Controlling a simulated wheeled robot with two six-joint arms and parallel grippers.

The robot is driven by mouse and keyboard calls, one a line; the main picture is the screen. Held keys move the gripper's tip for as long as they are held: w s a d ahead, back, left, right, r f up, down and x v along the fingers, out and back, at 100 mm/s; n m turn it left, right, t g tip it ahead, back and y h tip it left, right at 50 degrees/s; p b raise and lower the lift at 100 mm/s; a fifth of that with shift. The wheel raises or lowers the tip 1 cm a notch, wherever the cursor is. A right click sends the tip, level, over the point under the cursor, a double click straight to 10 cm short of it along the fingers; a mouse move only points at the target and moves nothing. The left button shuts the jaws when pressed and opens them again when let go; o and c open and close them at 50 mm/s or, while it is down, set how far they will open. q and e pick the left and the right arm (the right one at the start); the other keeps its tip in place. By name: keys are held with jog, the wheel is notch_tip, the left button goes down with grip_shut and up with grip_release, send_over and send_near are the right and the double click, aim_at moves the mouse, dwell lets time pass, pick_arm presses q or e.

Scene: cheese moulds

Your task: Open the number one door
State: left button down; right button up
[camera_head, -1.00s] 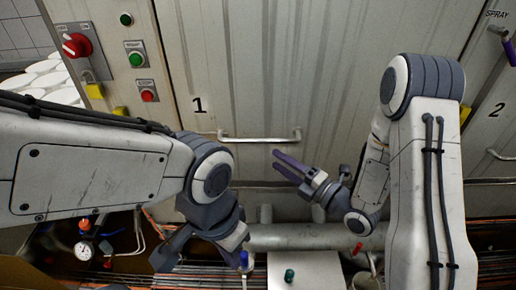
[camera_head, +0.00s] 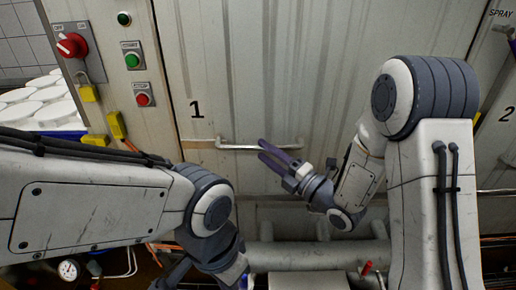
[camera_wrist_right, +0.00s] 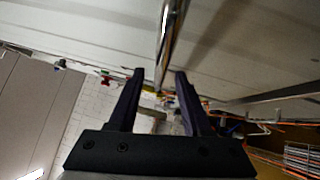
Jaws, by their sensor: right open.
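The number one door (camera_head: 255,75) is a pale ribbed metal panel in front of me, marked with a black 1; it appears closed. Its horizontal bar handle (camera_head: 238,147) runs across the door below and right of the number. My right gripper (camera_head: 262,152) is open at the handle, its fingers overlapping the bar's right half in the head view. In the right wrist view the bar (camera_wrist_right: 166,40) runs toward the gap between the open fingers (camera_wrist_right: 160,75); I see no grip on it. My left gripper (camera_head: 208,272) is low, partly cut off by the bottom edge.
A control panel with a red rotary switch (camera_head: 72,45), a green button (camera_head: 133,61) and a red button (camera_head: 143,99) is left of the door. White round moulds (camera_head: 40,105) sit at far left. Pipes (camera_head: 300,254) run below the door. The number two door (camera_head: 505,75) is at right.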

aim_at(258, 147)
jog(key=shift+x, duration=1.7)
grip_shut()
